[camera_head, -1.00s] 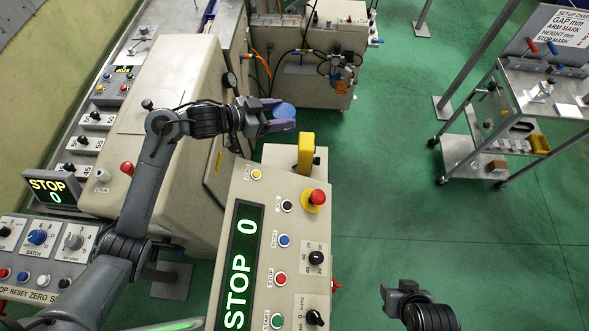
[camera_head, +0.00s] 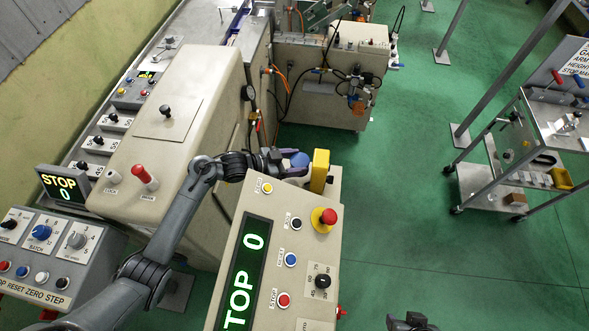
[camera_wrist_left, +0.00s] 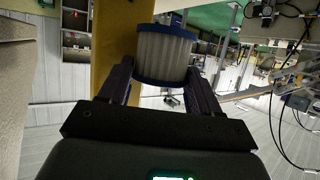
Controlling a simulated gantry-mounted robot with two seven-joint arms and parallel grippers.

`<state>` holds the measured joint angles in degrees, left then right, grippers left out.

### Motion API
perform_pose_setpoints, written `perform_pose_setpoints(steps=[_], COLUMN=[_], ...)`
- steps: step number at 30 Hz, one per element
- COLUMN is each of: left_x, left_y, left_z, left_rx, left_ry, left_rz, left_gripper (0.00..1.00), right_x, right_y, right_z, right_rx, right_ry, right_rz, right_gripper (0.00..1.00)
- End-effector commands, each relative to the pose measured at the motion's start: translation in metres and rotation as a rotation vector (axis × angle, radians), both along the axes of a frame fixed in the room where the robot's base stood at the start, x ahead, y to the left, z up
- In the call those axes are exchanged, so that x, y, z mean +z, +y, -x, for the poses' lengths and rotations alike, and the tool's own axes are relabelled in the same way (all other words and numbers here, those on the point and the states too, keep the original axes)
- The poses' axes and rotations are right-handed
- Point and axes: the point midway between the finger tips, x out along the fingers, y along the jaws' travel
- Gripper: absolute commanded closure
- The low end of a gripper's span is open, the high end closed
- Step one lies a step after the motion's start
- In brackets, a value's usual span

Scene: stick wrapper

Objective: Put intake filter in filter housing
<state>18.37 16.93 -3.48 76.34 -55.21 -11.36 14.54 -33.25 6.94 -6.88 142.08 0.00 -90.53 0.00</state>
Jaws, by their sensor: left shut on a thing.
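The intake filter (camera_wrist_left: 165,55) is a white pleated cylinder with blue end rims in the left wrist view. Its blue end (camera_head: 299,159) shows in the head view. My left gripper (camera_head: 290,163) is shut on the filter, with one finger on each side of it. It holds the filter beside the yellow post at the top of the control pedestal; whether they touch I cannot tell. My right gripper (camera_head: 411,322) shows only partly at the bottom edge, and its jaw state is unclear. I cannot pick out the filter housing for certain.
The control pedestal (camera_head: 255,205) with its yellow post (camera_head: 319,171) and red mushroom button (camera_head: 328,216) stands close by. The beige machine cover (camera_head: 165,130) is at left. A cabinet with hoses (camera_head: 320,112) stands behind. Green floor (camera_head: 420,200) is open at right.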

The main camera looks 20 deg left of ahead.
Motion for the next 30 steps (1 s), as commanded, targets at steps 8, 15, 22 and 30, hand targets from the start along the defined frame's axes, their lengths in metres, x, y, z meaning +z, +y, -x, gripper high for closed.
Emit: perform_pose_setpoints(steps=[8,15,22,30], left_x=[-0.019,-0.044,-0.045,-0.049], left_y=[0.0,0.0,0.0,0.0], left_z=[0.0,0.0,0.0,0.0], left_rx=[0.0,0.0,0.0,0.001], left_ry=[0.001,0.0,-0.001,-0.001], left_rz=[0.0,0.001,0.0,-0.001], left_gripper=[0.68,0.68,0.68,0.31], right_x=[-0.002,-0.004,-0.004,-0.006], right_y=[-0.001,-0.001,0.0,0.001], right_z=[0.0,0.0,0.0,0.0], right_rx=[0.003,0.002,-0.001,-0.004], right_ry=[-0.001,0.0,-0.001,0.0], right_rz=[0.004,0.003,-0.001,-0.005], right_gripper=[0.57,0.57,0.57,0.57])
